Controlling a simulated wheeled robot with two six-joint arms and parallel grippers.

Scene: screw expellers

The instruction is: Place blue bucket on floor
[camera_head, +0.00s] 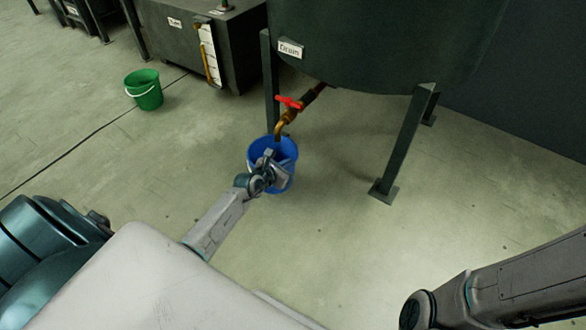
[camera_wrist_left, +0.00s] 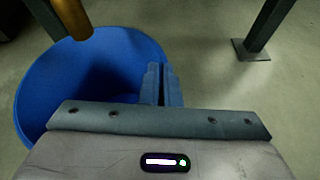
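The blue bucket (camera_head: 288,182) is upright below the brass spout of the tank marked "Drain". It also shows in the left wrist view (camera_wrist_left: 38,90), where its open top lies below the spout and its inside is dark. My left gripper (camera_head: 272,158) is at the bucket, covering part of it in the head view. In the left wrist view its two fingers (camera_wrist_left: 163,84) are close together at the right side of the bucket's rim, closed on the rim. Whether the bucket's base touches the floor is hidden. My right gripper is not in view; only a right arm link shows.
The brass tap (camera_head: 283,124) with a red handle (camera_head: 289,102) hangs from the dark tank (camera_head: 385,40). A tank leg (camera_head: 405,145) stands right of the bucket. A green bucket (camera_head: 145,92) stands on the floor at left. The floor (camera_head: 335,235) in front is clear.

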